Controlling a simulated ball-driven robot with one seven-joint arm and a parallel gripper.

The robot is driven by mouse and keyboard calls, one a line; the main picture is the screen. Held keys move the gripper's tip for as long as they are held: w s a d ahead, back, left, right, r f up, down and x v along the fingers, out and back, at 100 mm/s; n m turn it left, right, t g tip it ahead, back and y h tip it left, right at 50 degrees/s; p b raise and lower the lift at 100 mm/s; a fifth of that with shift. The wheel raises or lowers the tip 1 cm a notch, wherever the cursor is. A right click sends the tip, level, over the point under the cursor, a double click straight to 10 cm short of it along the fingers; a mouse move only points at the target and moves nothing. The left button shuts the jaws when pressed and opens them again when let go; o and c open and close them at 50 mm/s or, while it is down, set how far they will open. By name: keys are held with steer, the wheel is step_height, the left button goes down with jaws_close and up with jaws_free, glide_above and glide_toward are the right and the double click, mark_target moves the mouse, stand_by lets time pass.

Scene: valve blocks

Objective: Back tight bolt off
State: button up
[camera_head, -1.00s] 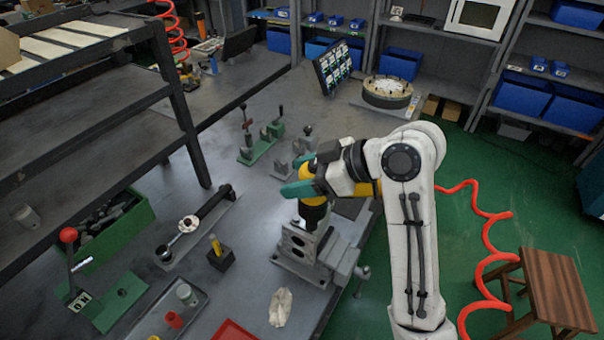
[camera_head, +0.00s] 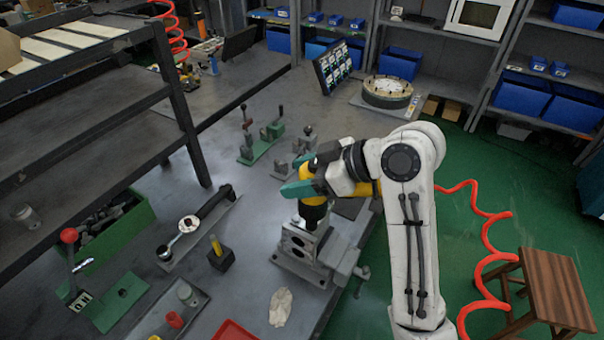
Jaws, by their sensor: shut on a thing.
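My gripper (camera_head: 308,180) is at the end of the white arm, above the middle of the workbench. Its teal fingers are shut on a yellow and black tool (camera_head: 312,213), which looks like a power driver. The tool points down onto the grey valve block (camera_head: 298,247), which is held in a vise (camera_head: 333,257) near the bench's right edge. The tool's lower end meets the top of the block. The bolt is not visible; the tool and block hide that spot. I cannot tell whether the tool is seated on it.
Left of the block stand a small black holder (camera_head: 221,258) with a yellow handle and a torque-wrench-like bar (camera_head: 212,203). A crumpled cloth (camera_head: 281,307), a grey tray (camera_head: 172,312) and a red tray (camera_head: 235,332) lie in front. Green lever fixtures (camera_head: 262,145) stand behind.

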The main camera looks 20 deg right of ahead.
steer(key=shift+r+p, duration=0.35)
steer(key=shift+p, duration=0.1)
steer(key=shift+r, duration=3.15)
